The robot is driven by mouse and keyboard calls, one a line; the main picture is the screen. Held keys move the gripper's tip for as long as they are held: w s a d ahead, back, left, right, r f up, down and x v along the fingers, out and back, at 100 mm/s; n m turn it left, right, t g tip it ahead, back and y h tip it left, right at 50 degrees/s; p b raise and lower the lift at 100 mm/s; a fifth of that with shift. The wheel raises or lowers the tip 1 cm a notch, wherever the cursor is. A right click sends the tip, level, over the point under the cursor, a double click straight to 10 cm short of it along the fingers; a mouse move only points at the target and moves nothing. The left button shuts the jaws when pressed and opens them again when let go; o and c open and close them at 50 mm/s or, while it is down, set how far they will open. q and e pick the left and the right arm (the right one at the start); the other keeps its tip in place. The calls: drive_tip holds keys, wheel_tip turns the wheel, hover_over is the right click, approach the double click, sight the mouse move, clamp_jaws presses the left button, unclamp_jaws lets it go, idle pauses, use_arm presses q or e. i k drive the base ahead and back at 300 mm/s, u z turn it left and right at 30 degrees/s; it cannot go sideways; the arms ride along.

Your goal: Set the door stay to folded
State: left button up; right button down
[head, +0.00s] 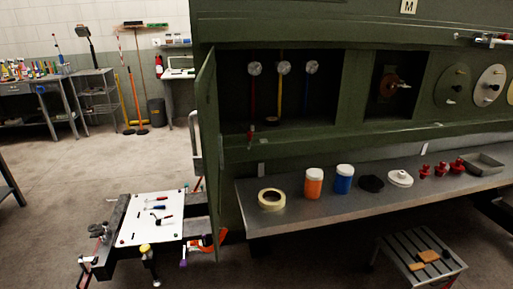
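A green door (206,135) stands swung open at the left edge of the green fuselage panel, seen nearly edge-on. I cannot clearly make out the door stay. A small reddish piece (250,136) stands at the lower left lip of the open bay (325,112), near the door side; I cannot tell whether it belongs to the stay. A pale grey bar (195,132) shows just left of the door, partly hidden by it. Neither of my grippers can be made out in the head view.
A grey shelf below the bay holds a tape roll (271,199), orange jar (313,183), blue jar (343,179) and red fittings (441,169). A small bench (128,210) with a white tool board stands left of the door. A step stool (420,262) is lower right. Open floor lies left.

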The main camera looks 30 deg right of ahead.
sight(249, 134)
drive_tip(key=k, duration=0.25)
drive_tip(key=z, duration=1.15)
drive_tip(key=i, duration=0.9)
drive_tip(key=u, duration=1.25)
